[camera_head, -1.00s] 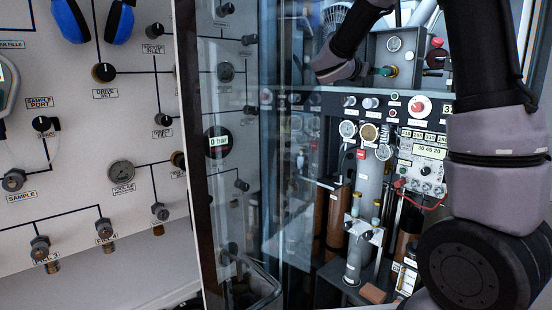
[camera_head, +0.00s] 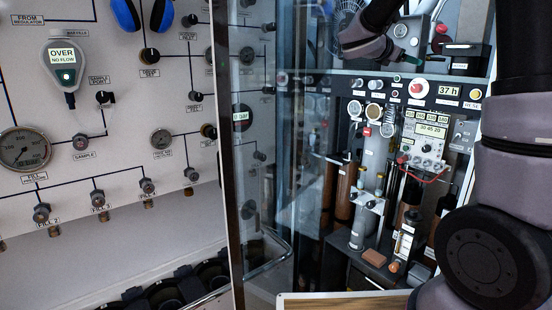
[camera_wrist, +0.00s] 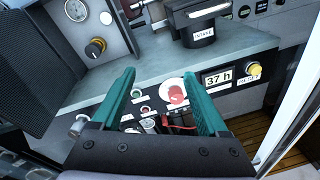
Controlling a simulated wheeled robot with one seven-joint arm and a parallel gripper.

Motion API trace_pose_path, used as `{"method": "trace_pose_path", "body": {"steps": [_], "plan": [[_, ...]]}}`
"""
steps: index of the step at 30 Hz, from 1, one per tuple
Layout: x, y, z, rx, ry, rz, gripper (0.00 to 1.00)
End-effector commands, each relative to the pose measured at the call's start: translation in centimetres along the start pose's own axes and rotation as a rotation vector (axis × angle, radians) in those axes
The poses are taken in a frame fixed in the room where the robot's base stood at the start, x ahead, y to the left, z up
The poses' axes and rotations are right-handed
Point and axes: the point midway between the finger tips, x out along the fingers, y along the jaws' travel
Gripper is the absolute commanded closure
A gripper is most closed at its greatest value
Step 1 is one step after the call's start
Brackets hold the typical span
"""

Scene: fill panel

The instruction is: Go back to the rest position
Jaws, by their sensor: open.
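My gripper (camera_wrist: 162,105) shows in the wrist view with two teal fingers spread apart and nothing between them. Past the fingertips is a dark control panel with a red button (camera_wrist: 177,95), a "37 h" display (camera_wrist: 218,79) and a yellow RESET button (camera_wrist: 254,69). In the head view my arm comes down the right side and bends back over the top of the cabinet. The same red button (camera_head: 418,88) and "37 h" display (camera_head: 448,92) sit below the shelf.
A glass door (camera_head: 262,150) stands between the white wall panel (camera_head: 110,150) and the cabinet. The panel carries gauges, knobs and blue ear defenders (camera_head: 142,12). Inside the cabinet are cylinders (camera_head: 372,160) and a meter box (camera_head: 425,140). A wood-edged board (camera_head: 345,302) shows at the bottom.

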Motion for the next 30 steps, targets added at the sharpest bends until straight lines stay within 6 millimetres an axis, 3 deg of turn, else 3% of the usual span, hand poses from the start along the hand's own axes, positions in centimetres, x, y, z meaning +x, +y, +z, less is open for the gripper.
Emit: {"method": "trace_pose_path", "body": {"steps": [8, 14, 18, 21, 25, 30], "plan": [[-0.9, -6.1, 0.0, 0.257, 0.144, -0.163, 0.23], [-3.6, -12.3, -0.8, 0.578, 0.296, -0.36, 0.23], [-8.0, -17.2, -2.3, 0.932, 0.437, -0.577, 0.23], [-12.0, -19.6, -3.5, 1.207, 0.533, -0.75, 0.23], [-17.5, -21.2, -4.7, 1.558, 0.638, -0.984, 0.23], [-23.3, -21.4, -5.4, 1.928, 0.735, -1.259, 0.23]]}}
